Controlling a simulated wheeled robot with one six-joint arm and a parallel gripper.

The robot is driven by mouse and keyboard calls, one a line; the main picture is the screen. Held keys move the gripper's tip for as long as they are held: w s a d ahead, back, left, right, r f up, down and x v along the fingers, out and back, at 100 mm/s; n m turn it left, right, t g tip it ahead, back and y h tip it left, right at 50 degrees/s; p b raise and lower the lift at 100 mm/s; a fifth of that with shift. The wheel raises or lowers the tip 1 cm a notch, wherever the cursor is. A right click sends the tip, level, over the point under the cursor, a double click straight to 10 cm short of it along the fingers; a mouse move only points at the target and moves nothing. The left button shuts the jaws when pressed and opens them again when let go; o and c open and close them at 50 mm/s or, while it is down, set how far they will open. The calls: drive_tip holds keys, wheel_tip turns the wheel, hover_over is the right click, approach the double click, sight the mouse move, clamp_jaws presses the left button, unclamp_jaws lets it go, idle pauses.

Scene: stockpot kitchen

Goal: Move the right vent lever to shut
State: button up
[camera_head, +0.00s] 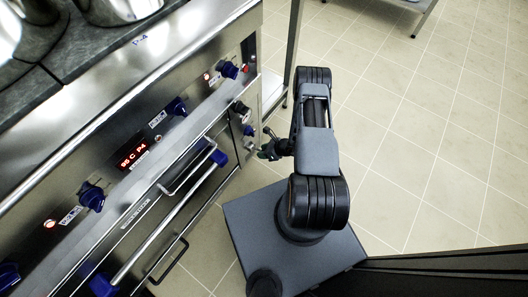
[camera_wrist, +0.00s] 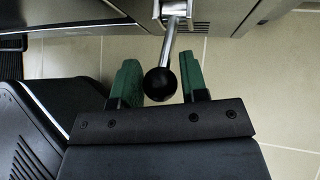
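The vent lever, a metal rod with a black ball knob (camera_wrist: 160,84), hangs from a bracket on the steel front in the wrist view. My gripper (camera_wrist: 160,82) is open, with its two green fingers on either side of the ball. The ball looks closer to the left finger; I cannot tell whether it touches. A gap shows between the ball and the right finger. In the head view my gripper (camera_head: 268,151) is beside the right end of the cooker front, and I cannot make out the lever there.
The cooker front (camera_head: 150,135) carries blue knobs, red displays and long bar handles (camera_head: 170,225). A metal table leg (camera_head: 293,50) stands just behind my arm. Tiled floor (camera_head: 430,140) to the right is clear. Pots (camera_head: 120,10) stand on top at upper left.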

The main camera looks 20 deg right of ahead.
drive_tip(key=o, duration=0.3)
drive_tip(key=shift+s, duration=0.1)
drive_tip(key=p+v, duration=0.4)
drive_tip(key=v, duration=0.9)
drive_tip(key=shift+s+d+r, duration=0.15)
drive_tip(key=shift+d+r, duration=0.1)
drive_tip(key=shift+r, duration=0.05)
